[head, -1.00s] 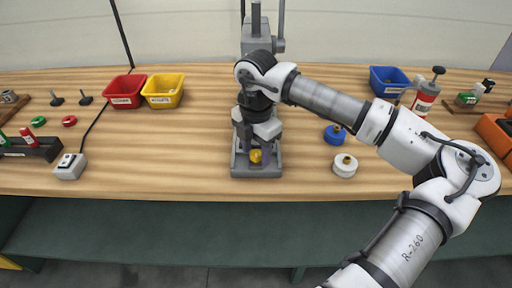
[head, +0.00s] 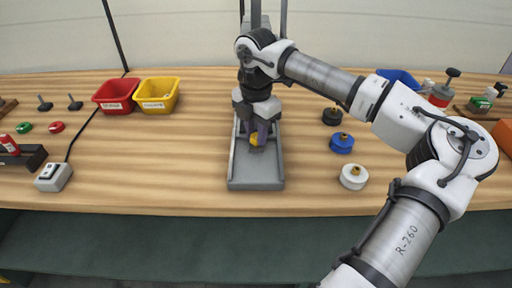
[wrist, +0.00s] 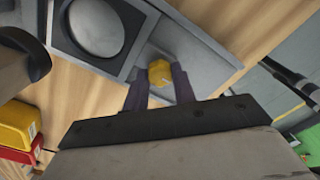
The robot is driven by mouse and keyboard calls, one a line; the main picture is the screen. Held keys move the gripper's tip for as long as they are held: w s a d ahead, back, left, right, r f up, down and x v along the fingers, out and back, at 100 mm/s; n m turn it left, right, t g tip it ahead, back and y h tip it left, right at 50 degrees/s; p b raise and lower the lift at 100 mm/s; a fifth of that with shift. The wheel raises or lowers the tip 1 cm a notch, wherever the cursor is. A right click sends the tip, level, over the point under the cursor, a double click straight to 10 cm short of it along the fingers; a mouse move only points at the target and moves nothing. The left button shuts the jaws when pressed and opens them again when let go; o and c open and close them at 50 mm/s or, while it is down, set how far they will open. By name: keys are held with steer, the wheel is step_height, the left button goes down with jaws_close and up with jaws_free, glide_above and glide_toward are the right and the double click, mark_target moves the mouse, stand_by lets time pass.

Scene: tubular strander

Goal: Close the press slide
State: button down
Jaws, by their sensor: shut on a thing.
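The press (head: 255,14) stands at the back middle of the bench, its lower part mostly hidden behind my arm. Its grey base with side rails (head: 256,183) reaches toward the front edge. The yellow knob of the slide (head: 254,140) sits between my fingers above this base, and the front stretch of the base is bare. My gripper (head: 258,134) points down and is shut on the yellow knob. The wrist view shows the knob (wrist: 160,73) between both dark fingers, beside the grey slide plate with a round pale disc (wrist: 96,26).
Red (head: 117,96) and yellow (head: 158,95) bins stand left of the press. Black (head: 332,116), blue (head: 341,142) and white (head: 353,176) round pieces lie to its right, below my forearm. A blue bin (head: 397,79) is behind my arm. A switch box (head: 53,177) sits front left.

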steer(key=shift+w, duration=0.6)
steer(key=shift+w+r, duration=0.15)
steer(key=c, duration=1.1)
jaws_free()
steer(key=shift+c, duration=0.2)
